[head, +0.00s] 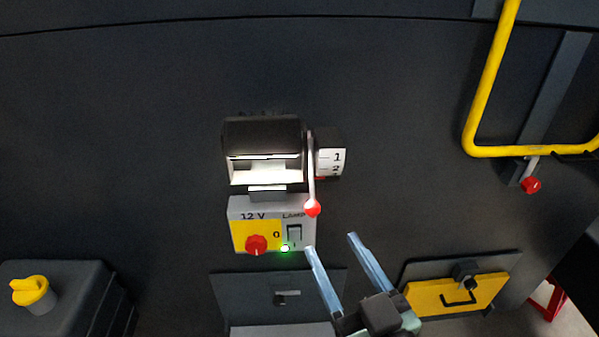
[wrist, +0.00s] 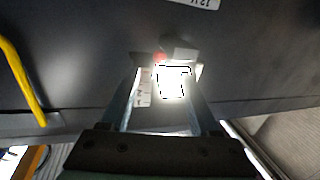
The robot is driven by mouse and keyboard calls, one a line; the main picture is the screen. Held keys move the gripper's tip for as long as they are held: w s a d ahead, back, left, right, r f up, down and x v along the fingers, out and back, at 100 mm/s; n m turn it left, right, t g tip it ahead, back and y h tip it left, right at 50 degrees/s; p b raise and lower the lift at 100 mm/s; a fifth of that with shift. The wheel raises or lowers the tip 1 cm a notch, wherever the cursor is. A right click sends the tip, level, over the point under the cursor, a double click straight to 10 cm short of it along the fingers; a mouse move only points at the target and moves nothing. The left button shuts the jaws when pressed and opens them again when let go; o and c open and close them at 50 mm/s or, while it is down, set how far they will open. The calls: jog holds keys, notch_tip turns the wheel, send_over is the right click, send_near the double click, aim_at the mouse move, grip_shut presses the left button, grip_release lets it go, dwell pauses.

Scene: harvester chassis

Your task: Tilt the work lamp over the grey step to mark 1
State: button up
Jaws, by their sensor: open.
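The work lamp (head: 262,138) is a dark housing on the dark wall, with its lit white face tilted downward. A lever with a red knob (head: 313,208) hangs down at its right side. A white scale (head: 331,160) beside it shows marks 1 and 2, with a small red spot just below mark 2. My gripper (head: 331,243) is open and empty, below and right of the knob, apart from it in the head view. In the wrist view the bright lamp face (wrist: 173,82) and red knob (wrist: 160,57) show between the open fingers (wrist: 167,72).
A 12 V switch box (head: 270,226) with a red rotary knob and green light sits below the lamp. A light grey surface (head: 280,330) shows at the bottom. A yellow rail (head: 483,90), yellow hatch (head: 455,294) and yellow-capped tank (head: 70,290) stand off to the sides.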

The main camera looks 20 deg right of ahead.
jog(key=w+p, duration=0.4)
jog(key=w, duration=0.9)
jog(key=shift+p, duration=0.4)
jog(key=shift+d, duration=0.1)
grip_shut()
dwell(0.6)
